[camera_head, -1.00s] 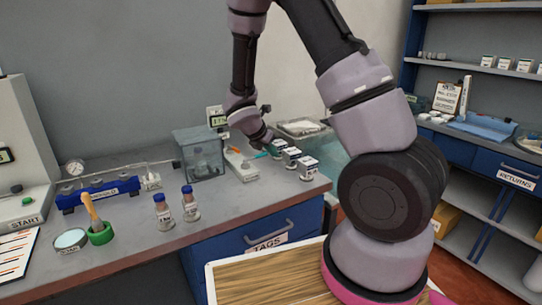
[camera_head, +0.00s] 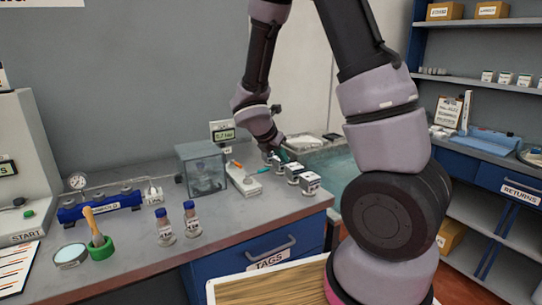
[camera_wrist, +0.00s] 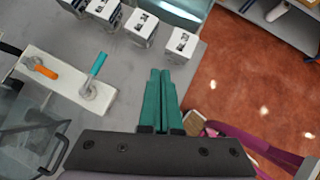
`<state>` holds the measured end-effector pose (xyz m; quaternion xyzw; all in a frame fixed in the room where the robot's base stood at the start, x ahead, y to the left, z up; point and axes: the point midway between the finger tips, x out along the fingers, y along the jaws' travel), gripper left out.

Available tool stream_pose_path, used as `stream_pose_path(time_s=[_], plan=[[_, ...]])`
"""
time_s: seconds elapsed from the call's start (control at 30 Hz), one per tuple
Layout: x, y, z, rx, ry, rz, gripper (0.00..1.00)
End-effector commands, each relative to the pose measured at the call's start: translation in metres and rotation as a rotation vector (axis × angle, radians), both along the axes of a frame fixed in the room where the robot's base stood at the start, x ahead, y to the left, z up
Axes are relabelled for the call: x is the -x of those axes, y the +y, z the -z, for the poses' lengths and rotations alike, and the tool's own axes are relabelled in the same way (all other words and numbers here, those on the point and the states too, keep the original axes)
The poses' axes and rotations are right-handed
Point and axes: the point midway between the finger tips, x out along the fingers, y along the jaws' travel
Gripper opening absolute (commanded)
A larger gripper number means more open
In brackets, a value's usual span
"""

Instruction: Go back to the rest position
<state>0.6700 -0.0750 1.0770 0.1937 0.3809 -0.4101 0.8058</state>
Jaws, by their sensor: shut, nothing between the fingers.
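My gripper (camera_wrist: 162,88) is shut and empty in the wrist view. In the head view my gripper (camera_head: 283,154) is small and hangs over the back right of the counter, close to the small white labelled boxes (camera_head: 310,183). My arm rises from the lower right of the head view, bends at the top and comes down to the counter.
Blue shelving (camera_head: 486,150) stands at the right.

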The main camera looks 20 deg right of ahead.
Motion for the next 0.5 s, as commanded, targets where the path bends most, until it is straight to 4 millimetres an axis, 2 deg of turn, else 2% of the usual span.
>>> stream_pose_path(time_s=[0.17, 0.27, 0.37, 0.5], plan=[[0.002, -0.003, -0.006, -0.024, -0.022, 0.044, 0.00], [0.010, -0.012, -0.026, -0.104, -0.088, 0.181, 0.00], [0.028, -0.023, -0.056, -0.242, -0.194, 0.414, 0.00], [0.061, -0.034, -0.099, -0.476, -0.351, 0.801, 0.00]])
